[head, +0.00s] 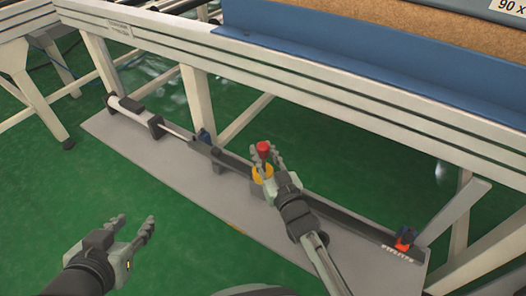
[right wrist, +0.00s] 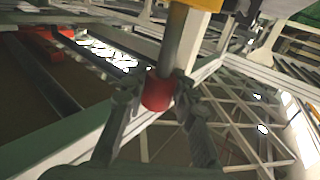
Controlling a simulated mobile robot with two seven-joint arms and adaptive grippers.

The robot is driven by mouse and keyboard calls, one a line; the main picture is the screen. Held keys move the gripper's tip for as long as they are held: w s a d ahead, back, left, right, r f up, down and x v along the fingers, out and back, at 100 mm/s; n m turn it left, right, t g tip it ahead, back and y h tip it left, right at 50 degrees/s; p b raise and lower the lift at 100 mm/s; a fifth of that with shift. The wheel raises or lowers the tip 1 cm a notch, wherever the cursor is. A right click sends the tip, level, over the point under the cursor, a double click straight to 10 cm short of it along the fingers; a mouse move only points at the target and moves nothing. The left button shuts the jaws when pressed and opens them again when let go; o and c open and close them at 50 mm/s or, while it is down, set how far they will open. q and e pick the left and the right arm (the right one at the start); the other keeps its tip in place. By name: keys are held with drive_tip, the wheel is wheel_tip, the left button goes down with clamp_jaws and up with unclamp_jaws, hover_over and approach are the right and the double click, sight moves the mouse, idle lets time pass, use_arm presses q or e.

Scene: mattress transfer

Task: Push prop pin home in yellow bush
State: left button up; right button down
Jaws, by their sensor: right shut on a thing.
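The prop pin has a red head (head: 263,147), which stands just above the yellow bush (head: 262,173) on the dark bar. My right gripper (head: 268,157) is shut on the pin at its red head. In the right wrist view the red head (right wrist: 158,93) sits between my fingertips (right wrist: 155,95). A length of grey shaft shows between the head and the yellow bush (right wrist: 203,4). How deep the shaft sits in the bush is hidden. My left gripper (head: 137,223) is open and empty over the green floor, left of the grey base plate.
The grey base plate (head: 185,180) carries a cylinder (head: 127,106) at its far left and an orange-red block (head: 405,240) at its right end. A white frame (head: 330,92) with a blue rail (head: 350,60) runs above and behind. Green floor is clear at left.

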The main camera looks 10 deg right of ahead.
drive_tip(key=shift+f+b, duration=2.25)
drive_tip(key=shift+f, duration=0.9)
drive_tip(key=c, duration=1.1)
unclamp_jaws()
drive_tip(key=shift+c, duration=0.2)
drive_tip(key=shift+s+f, duration=0.1)
drive_tip(key=shift+s, duration=0.05)
drive_tip(key=shift+s+d, duration=0.1)
drive_tip(key=shift+s, duration=0.25)
drive_tip(key=s+d, duration=0.1)
drive_tip(key=s, duration=0.5)
drive_tip(key=shift+s, duration=0.2)
